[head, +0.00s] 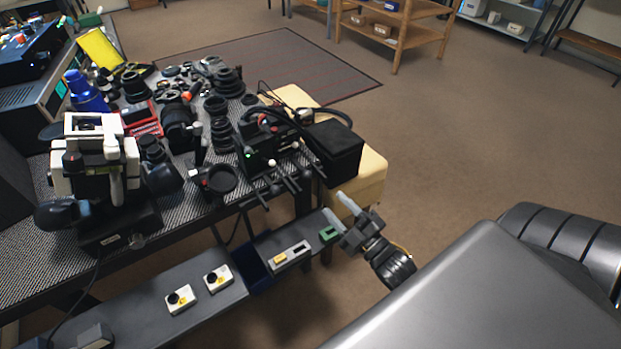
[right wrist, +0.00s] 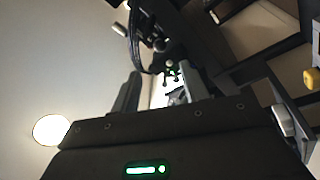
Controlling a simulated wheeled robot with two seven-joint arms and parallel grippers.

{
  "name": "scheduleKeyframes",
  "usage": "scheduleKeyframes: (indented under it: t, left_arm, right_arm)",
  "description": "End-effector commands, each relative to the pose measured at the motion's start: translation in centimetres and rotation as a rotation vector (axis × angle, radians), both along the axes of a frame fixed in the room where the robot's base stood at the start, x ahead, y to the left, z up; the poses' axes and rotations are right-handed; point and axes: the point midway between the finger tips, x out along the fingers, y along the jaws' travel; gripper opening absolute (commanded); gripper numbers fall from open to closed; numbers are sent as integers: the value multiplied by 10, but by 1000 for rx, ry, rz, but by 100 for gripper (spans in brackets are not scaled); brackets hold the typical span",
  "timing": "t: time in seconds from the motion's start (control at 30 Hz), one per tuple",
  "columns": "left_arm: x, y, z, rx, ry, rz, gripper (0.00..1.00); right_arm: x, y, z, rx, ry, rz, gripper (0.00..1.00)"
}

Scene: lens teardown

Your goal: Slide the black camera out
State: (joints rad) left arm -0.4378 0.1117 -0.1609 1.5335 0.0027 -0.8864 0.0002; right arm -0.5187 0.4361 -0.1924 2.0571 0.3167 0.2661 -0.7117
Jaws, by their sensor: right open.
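Several black camera and lens shapes lie on the crowded table in the head view. I cannot tell for sure which is the black camera; one dark camera-like body with a round front (head: 218,180) sits near the table's front edge. My right gripper (head: 337,207) is open and empty, low beyond the table's front right corner, apart from these things. In the right wrist view its two fingers (right wrist: 160,92) stand apart, with a dark device with green lights (right wrist: 172,70) beyond them. My left gripper is not in view.
A black box (head: 334,150) sits on a yellow padded seat (head: 372,172) close to my right gripper. Black rods (head: 283,178) stick out at the table edge. A grey panel (head: 232,292) with knobs and switches runs along the front.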

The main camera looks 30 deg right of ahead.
Motion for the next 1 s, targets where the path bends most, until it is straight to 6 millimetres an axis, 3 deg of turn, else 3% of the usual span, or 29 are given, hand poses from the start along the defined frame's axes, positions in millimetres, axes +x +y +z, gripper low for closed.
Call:
scheduleKeyframes:
  t: [0.17,0.6,1.0]
  left_arm:
    - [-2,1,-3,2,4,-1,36]
    - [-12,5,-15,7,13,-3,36]
    - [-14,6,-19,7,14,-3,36]
  right_arm:
    - [18,2,5,1,-2,-1,45]
    - [90,12,20,3,1,0,45]
    - [104,15,23,4,3,0,45]
